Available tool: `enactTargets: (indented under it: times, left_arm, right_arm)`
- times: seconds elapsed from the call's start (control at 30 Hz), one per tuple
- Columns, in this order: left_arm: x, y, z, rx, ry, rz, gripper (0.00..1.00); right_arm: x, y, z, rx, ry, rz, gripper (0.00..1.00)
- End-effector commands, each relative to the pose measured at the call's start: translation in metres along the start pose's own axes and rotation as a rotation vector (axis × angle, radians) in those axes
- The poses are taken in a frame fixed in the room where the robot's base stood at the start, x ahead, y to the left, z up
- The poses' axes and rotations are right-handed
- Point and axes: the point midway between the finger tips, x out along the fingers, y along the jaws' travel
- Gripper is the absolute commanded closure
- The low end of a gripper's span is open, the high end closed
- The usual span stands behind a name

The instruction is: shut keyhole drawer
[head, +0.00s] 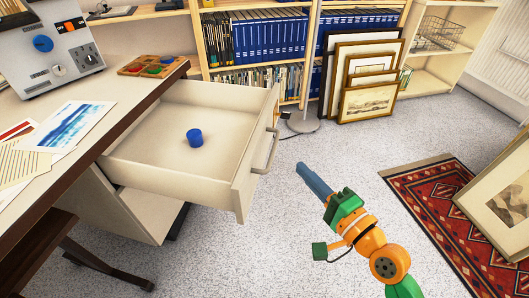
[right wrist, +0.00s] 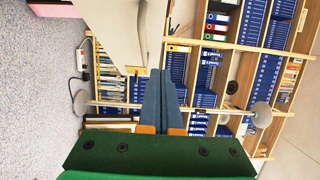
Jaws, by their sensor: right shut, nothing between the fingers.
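The pale drawer (head: 262,140) is pulled well out from under the desk and stands open. A grey bar handle (head: 267,152) is on its front; I cannot make out a keyhole. A small blue cylinder (head: 194,137) stands inside the drawer. My right gripper (head: 302,169) is shut and empty, to the right of the drawer front and apart from the handle in the head view. In the right wrist view its blue fingers (right wrist: 160,75) are together, with a pale panel (right wrist: 125,30), likely the drawer, beside their tips. My left gripper is out of view.
The desk (head: 110,100) bears papers, a grey instrument box (head: 55,45) and a wooden tray (head: 153,66). Bookshelves (head: 255,45) and framed prints (head: 368,75) stand behind. A red rug (head: 440,215) and another frame lie right.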

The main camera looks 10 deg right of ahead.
Motion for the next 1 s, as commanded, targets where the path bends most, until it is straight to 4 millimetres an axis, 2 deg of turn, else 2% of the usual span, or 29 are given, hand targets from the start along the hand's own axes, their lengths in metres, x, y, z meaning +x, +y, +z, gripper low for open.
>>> enactTargets:
  times: [0.1,0.33,0.4,0.63,1.0]
  left_arm:
    - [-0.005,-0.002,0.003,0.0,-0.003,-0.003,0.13]
    - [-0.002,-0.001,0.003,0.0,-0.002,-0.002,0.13]
    - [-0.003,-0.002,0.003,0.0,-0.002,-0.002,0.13]
    - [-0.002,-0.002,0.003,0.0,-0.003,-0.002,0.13]
    - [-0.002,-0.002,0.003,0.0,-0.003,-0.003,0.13]
  right_arm:
    - [0.027,-0.004,0.0,0.001,0.001,-0.005,1.0]
    - [0.076,-0.001,0.0,-0.001,0.0,-0.003,1.0]
    - [0.085,-0.001,0.009,0.002,0.0,-0.002,1.0]
    - [0.102,0.0,0.027,-0.001,0.0,0.0,1.0]
    - [0.103,0.0,0.028,-0.003,0.001,0.001,1.0]
